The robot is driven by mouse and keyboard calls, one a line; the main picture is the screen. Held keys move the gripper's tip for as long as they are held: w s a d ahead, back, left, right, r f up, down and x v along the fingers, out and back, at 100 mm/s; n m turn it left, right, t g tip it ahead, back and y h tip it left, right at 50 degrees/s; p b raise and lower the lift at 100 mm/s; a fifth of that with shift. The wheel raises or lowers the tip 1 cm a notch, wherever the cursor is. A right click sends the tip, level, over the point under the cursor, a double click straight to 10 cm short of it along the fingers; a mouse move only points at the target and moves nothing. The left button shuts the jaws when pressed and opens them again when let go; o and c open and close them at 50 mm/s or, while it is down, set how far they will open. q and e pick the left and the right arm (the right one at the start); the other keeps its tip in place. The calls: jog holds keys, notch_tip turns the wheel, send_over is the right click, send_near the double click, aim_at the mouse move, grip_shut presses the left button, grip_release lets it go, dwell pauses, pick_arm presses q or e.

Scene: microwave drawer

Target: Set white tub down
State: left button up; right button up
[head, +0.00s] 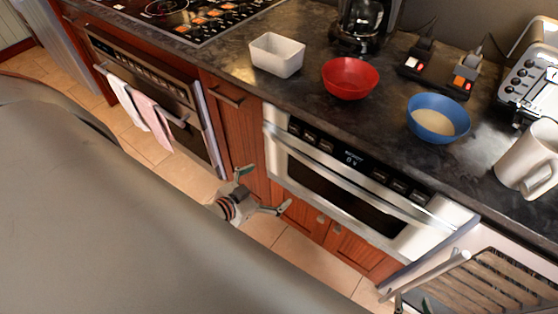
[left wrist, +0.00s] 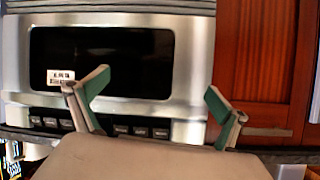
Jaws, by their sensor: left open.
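The white tub (head: 276,55) stands upright on the dark countertop (head: 225,57), left of a red bowl (head: 350,78). No gripper touches it. My left gripper (head: 265,189) is open and empty, below the counter's edge and in front of the cabinets. In the left wrist view its two green-padded fingers (left wrist: 157,88) are spread wide with nothing between them. The tub does not show in that view. My right gripper (head: 408,303) shows only in part at the bottom edge, near the dish rack, so its opening is unclear.
The shut microwave drawer (head: 345,185) is below the counter; its front fills much of the left wrist view (left wrist: 195,60). A blue bowl (head: 437,118), white mug (head: 527,160), toaster (head: 530,75) and coffee maker (head: 362,25) stand on the counter. The cooktop (head: 185,12) is left of the tub.

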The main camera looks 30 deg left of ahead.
pick_arm(q)
jog(key=s+d+f+m+g+h, duration=0.1)
jog(key=s+d+f, duration=0.5)
jog(key=d, duration=0.3)
jog(key=shift+s+g, duration=0.4)
jog(key=shift+s, duration=0.4)
